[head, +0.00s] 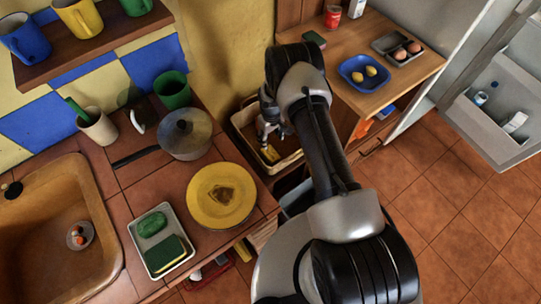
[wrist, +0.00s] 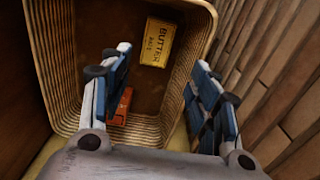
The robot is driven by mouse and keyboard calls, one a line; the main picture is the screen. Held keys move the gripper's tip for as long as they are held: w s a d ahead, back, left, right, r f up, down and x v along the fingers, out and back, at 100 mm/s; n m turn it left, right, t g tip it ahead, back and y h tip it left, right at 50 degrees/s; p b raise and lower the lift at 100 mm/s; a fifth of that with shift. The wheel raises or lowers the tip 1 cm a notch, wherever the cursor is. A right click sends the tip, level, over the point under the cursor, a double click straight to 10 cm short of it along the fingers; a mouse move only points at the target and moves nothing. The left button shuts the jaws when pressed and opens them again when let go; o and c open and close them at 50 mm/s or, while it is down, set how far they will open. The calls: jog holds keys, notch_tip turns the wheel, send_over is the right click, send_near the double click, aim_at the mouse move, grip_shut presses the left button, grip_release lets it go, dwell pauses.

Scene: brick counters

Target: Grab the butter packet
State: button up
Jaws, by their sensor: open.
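The yellow butter packet (wrist: 157,43), with dark "BUTTER" lettering, lies in a ribbed tan bin (wrist: 65,75), near the bin's upper side in the wrist view. The head view shows the yellow packet (head: 270,153) small, partly hidden by my arm, in the bin (head: 247,140) between the counters. My gripper (wrist: 163,60) is open and empty, its two blue-padded fingers reaching over the bin. The packet shows between and beyond the fingertips, apart from them as far as I can tell. In the head view my gripper (head: 271,130) is above the bin.
A red-orange box (wrist: 121,106) lies in the bin beside the left finger. Slatted wood stands right of the bin. In the head view, a tiled counter with a yellow plate (head: 221,222) and pan (head: 185,140) is left; a wooden counter with a blue tray (head: 350,78) is right.

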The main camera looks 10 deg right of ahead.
jog(key=b, duration=0.4)
send_near(271, 153)
jog(key=f, duration=0.2)
jog(key=s+f, duration=0.1)
jog(key=f, duration=0.2)
jog(key=shift+a+f, duration=0.1)
jog(key=shift+f, duration=0.05)
jog(key=f, duration=0.1)
jog(key=f+b, duration=0.1)
jog(key=f, duration=0.1)
jog(key=w+f+b, duration=0.1)
jog(key=f, duration=0.1)
jog(key=shift+f, duration=0.15)
jog(key=shift+c, duration=0.2)
jog(key=c, duration=0.9)
